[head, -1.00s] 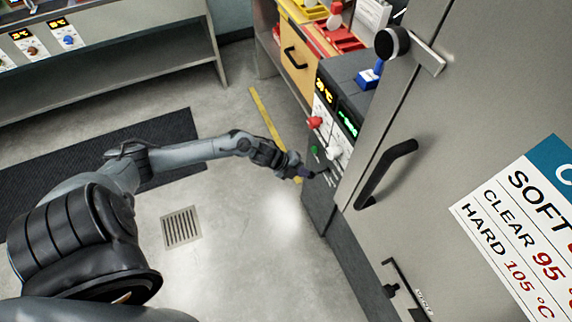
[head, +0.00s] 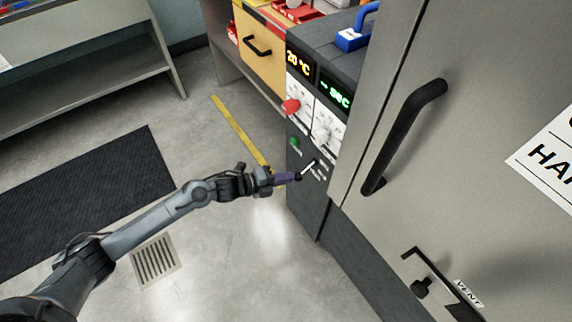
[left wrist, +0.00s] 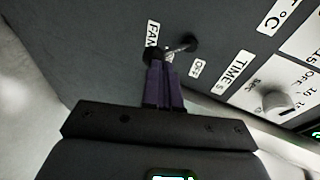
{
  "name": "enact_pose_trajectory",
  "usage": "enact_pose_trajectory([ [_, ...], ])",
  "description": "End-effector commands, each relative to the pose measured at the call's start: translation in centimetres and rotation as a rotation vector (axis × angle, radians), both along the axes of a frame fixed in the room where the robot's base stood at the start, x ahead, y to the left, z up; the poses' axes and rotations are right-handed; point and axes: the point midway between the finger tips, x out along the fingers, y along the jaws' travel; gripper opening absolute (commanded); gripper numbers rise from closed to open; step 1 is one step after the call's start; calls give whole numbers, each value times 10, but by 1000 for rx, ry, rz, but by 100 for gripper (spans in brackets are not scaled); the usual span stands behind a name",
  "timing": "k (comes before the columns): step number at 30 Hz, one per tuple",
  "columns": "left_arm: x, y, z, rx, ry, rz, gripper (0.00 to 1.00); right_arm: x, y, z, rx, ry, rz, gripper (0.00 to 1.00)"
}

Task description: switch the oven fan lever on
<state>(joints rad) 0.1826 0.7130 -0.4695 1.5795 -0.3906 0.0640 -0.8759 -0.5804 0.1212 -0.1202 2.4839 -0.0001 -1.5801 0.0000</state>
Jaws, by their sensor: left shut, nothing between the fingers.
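The fan lever (head: 308,168) is a small metal toggle on the lower dark part of the oven's control panel. It also shows in the left wrist view (left wrist: 180,47), between a FAN label (left wrist: 152,33) and an OFF label (left wrist: 198,68). My left gripper (head: 292,177) is shut and empty, its purple fingers at the lever's dark tip. In the left wrist view its fingertips (left wrist: 160,68) partly hide the tip; I cannot tell whether they touch it. My right gripper is out of view.
Above the lever are a green button (head: 294,142), a red knob (head: 291,106), a white knob (head: 322,132) and two lit displays. The grey oven door with a black handle (head: 404,137) stands to the right. Open floor lies to the left.

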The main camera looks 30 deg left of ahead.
Motion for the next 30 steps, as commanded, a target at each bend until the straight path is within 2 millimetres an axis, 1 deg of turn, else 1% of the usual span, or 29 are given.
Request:
enact_pose_trajectory([
  [10, 0, 1, 14, 2, 1, 1, 0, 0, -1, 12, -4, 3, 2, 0],
  [23, -1, 1, 14, 1, 2, 0, 0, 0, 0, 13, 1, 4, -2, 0],
  [26, -2, 2, 16, 2, 2, -1, 0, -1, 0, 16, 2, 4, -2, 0],
  [30, -9, 5, 21, 2, 3, -7, 0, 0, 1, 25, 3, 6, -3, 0],
])
